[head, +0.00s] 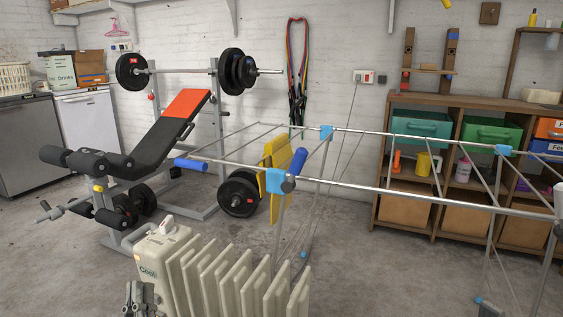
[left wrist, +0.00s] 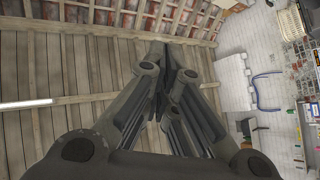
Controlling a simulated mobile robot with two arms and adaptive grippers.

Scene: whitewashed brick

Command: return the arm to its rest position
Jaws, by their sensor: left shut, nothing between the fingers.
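My left gripper (head: 138,290) shows at the bottom edge of the head view, left of centre, in front of the radiator's left end. Its fingers point upward and only its upper part is in the frame. In the left wrist view the fingers (left wrist: 177,50) come together at their tips with nothing held between them. Beyond them is a plank ceiling with beams. My right gripper is in neither view.
A cream oil radiator (head: 205,272) stands close behind the left gripper. A drying rack (head: 410,195) spans the right side. A weight bench (head: 160,150) with a barbell stands behind. Shelves (head: 450,101) line the right wall. Bare floor (head: 50,265) lies at left.

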